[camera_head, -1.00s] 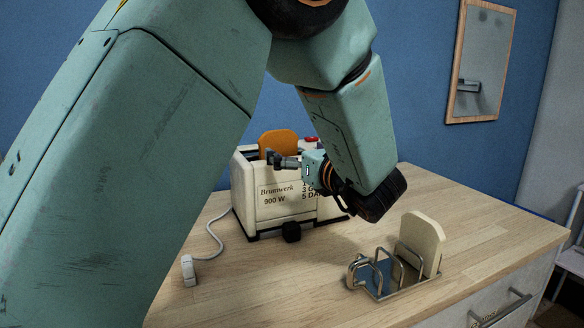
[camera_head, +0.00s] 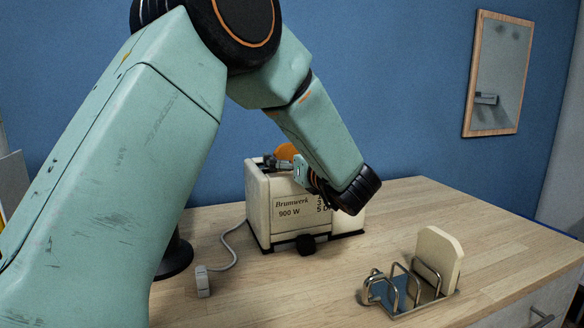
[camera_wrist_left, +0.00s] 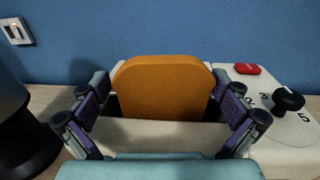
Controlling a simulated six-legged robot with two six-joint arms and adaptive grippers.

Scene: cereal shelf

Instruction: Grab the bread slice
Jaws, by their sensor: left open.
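An orange-brown bread slice (camera_wrist_left: 162,88) stands upright in the slot of the cream toaster (camera_head: 283,214). In the head view only the top of the slice (camera_head: 287,151) shows above the toaster. My left gripper (camera_wrist_left: 163,110) is open, with one finger on each side of the slice and a gap on both sides in the left wrist view. In the head view the left gripper (camera_head: 277,163) is at the toaster's top, partly covered by my wrist. The lower part of the slice is hidden inside the toaster. My right gripper is not in view.
A wire rack (camera_head: 398,299) holding a pale bread slice (camera_head: 440,258) stands at the front right of the wooden counter (camera_head: 440,211). A cord with a plug (camera_head: 203,282) lies left of the toaster. A black lever (camera_wrist_left: 288,100) and a red button (camera_wrist_left: 247,69) are on the toaster.

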